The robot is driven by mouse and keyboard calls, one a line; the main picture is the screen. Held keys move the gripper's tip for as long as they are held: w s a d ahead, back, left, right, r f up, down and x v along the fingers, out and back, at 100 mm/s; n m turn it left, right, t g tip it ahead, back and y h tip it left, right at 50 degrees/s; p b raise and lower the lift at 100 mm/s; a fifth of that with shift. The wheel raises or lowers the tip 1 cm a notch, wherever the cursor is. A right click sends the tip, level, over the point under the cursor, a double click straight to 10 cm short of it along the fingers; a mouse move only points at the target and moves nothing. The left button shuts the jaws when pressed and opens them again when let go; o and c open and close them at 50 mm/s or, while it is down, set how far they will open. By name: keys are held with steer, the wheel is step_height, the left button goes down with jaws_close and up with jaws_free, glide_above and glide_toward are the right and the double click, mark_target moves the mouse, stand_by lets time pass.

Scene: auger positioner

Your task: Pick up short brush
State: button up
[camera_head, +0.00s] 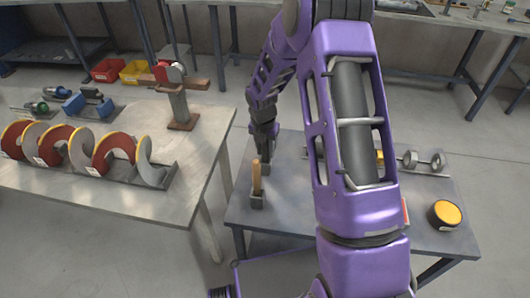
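A light wooden handle (257,178) stands upright in a small grey holder (258,201) at the left of the near table; it looks like the short brush, but its bristles do not show. My gripper (266,168) points down just behind and to the right of the handle, close to it in the picture. Whether it touches the handle cannot be told. Its fingers are too small and dark to show whether they are open or shut.
My purple arm hides much of the near table (292,205). A yellow-topped black round item (444,214) and a dumbbell-like metal part (424,161) lie at its right. The left table (150,218) bears a red-and-grey auger (62,145) and a post with a red part (179,105).

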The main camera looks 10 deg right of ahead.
jaws_close()
steer(key=shift+r, duration=0.15)
step_height(320, 180, up, 10)
steer(key=shift+f+p, duration=0.15)
steer(key=shift+p, duration=0.35)
